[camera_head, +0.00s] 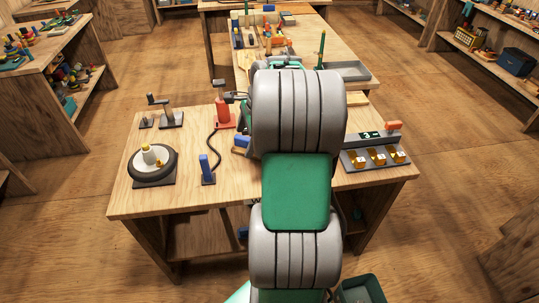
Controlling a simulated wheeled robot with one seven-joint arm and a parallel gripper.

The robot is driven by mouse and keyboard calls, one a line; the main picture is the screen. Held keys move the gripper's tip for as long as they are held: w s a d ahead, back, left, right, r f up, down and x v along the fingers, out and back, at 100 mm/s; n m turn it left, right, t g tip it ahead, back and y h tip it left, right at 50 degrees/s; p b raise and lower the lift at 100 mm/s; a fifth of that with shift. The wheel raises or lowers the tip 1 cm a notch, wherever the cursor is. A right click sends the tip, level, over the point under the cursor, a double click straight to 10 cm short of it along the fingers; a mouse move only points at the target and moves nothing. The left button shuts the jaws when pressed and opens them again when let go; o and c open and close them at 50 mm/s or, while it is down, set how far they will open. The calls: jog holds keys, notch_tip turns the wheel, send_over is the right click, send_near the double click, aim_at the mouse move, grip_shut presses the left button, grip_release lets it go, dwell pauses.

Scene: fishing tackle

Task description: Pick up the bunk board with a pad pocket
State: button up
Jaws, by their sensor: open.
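I cannot clearly make out the bunk board with a pad pocket. A small light wooden piece (240,151) with a blue block (243,141) on it shows at the left edge of my arm, on the near table. The rest of it is hidden behind the arm. Another pale wooden piece (357,98) shows right of the arm at the table's back edge. My large grey and green arm fills the middle of the view and reaches over the table. My gripper is hidden behind it, so its place relative to these pieces does not show.
The near wooden table (130,203) holds a round black-rimmed device (135,165), a blue-handled stand (207,170), a red device (224,112) and a grey rack (368,160) with yellow parts. A second table with a grey tray (347,71) stands behind. Floor is open either side.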

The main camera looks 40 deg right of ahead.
jog(key=shift+o, duration=0.4)
jog(key=s+d+f+m, duration=0.1)
jog(key=d+f+m, duration=0.1)
jog(key=d, duration=0.2)
jog(key=s+d+f+m, duration=0.1)
jog(key=d+f+m, duration=0.1)
jog(key=d+m, duration=0.1)
jog(key=s+d+f+m, duration=0.1)
jog(key=d+f+m, duration=0.1)
jog(key=d, duration=0.3)
jog(key=shift+s+d+f+m+t+y, duration=0.1)
jog(key=shift+s+d+m+t+y, duration=0.05)
jog(key=shift+s+m+t+y, duration=0.2)
jog(key=x, duration=0.7)
jog(key=shift+w+d+f+p, duration=0.2)
jog(key=shift+d+f+p, duration=0.15)
jog(key=shift+f, duration=0.05)
jog(key=shift+r, duration=0.1)
jog(key=c, duration=1.8)
